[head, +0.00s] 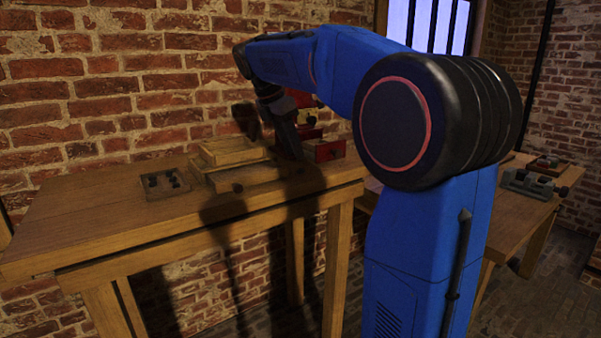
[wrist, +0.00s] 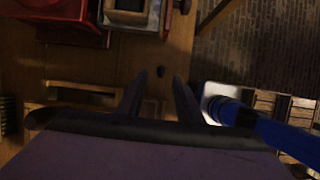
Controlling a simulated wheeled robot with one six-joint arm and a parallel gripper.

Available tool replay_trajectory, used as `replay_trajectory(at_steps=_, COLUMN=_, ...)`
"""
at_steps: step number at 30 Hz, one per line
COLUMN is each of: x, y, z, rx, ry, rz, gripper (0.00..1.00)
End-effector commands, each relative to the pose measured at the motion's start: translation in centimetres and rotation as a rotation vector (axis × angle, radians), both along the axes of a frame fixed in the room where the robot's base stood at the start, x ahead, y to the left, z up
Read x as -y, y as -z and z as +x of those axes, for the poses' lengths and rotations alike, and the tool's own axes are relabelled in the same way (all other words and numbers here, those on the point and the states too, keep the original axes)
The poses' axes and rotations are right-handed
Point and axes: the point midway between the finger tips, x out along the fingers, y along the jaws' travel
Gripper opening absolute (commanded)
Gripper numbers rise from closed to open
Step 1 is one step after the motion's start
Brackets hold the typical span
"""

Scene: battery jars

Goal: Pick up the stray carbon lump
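A small dark carbon lump (wrist: 160,72) lies on the wooden bench top in the wrist view, just beyond the fingertips and roughly in line with the gap between them. My gripper (wrist: 156,82) is open, its two dark fingers apart with nothing between them. In the head view my gripper (head: 291,148) points down over the bench beside the wooden boxes, dark and partly in shadow. A small dark spot (head: 238,188) shows in front of the wooden boxes there; I cannot tell whether it is the same lump.
A shallow tray of several dark lumps (head: 160,194) sits at the bench's left. Stacked wooden boxes (head: 235,150) stand beside my gripper. A red box (head: 329,150) stands to its right. In the wrist view, a pale-rimmed box (wrist: 130,16) lies beyond the lump, and floor (wrist: 260,45) shows past the bench edge.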

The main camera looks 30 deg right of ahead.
Motion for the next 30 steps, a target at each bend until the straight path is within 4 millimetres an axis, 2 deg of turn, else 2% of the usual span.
replay_trajectory(at_steps=12, x=1.3, y=4.5, z=-0.2, rx=-0.002, ry=0.000, rz=0.000, gripper=0.33)
replay_trajectory(at_steps=21, x=1.5, y=4.9, z=-0.1, rx=0.000, ry=-0.001, rz=0.000, gripper=0.33)
replay_trajectory(at_steps=23, x=1.5, y=4.9, z=-0.1, rx=0.000, ry=-0.001, rz=0.000, gripper=0.21)
replay_trajectory(at_steps=25, x=1.5, y=4.9, z=-0.1, rx=0.000, ry=-0.001, rz=0.000, gripper=0.04)
replay_trajectory(at_steps=26, x=1.5, y=4.9, z=-0.1, rx=0.000, ry=-0.001, rz=0.000, gripper=0.00)
replay_trajectory(at_steps=30, x=1.4, y=4.9, z=-0.1, rx=0.000, ry=-0.001, rz=0.000, gripper=0.00)
